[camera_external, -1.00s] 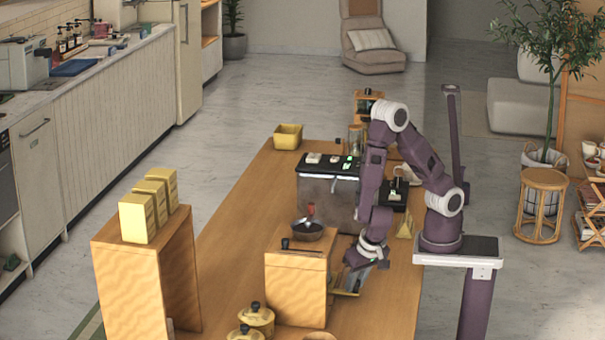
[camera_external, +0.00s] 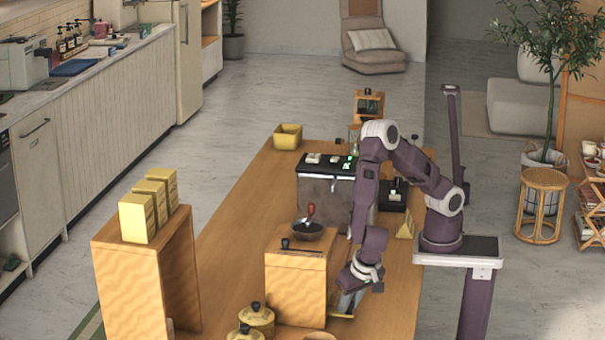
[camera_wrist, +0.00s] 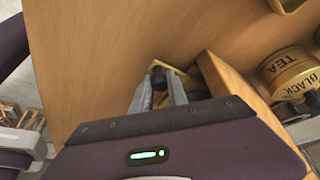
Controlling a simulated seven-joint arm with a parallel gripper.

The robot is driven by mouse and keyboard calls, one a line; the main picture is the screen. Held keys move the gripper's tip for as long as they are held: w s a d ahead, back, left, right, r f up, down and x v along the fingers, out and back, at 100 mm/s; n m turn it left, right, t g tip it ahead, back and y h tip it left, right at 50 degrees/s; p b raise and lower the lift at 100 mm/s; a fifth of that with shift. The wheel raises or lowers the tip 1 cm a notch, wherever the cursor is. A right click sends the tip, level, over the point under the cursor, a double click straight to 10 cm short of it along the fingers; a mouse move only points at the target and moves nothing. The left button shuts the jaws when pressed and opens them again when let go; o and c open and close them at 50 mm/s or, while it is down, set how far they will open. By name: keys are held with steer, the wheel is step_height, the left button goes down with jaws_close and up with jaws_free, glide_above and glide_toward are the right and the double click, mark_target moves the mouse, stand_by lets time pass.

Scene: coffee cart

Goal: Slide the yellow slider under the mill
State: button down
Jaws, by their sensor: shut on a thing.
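The mill (camera_external: 296,290) is a wooden box with a dark bowl (camera_external: 308,229) and a red-knobbed crank on top. It stands near the front of the wooden table, and part of its side shows in the wrist view (camera_wrist: 232,84). The yellow slider (camera_external: 341,316) shows as a small strip low at the mill's right side. In the wrist view the yellow slider (camera_wrist: 181,78) has a black knob (camera_wrist: 158,77). My gripper (camera_wrist: 159,88) is shut on that knob. My gripper (camera_external: 346,304) hides part of the slider, so how far it sticks out cannot be told.
Yellow lidded tins (camera_external: 257,318) stand left of the mill; one marked BLACK TEA (camera_wrist: 290,72) shows in the wrist view. A wooden stand (camera_external: 145,275) with yellow packs is further left. A dark-topped machine (camera_external: 328,185) stands behind. The table right of the mill is mostly clear.

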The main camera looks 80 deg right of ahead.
steer(key=shift+a, duration=0.3)
steer(key=c, duration=1.6)
jaws_free()
steer(key=o, duration=0.3)
steer(key=shift+d, duration=0.1)
steer(key=v, duration=0.7)
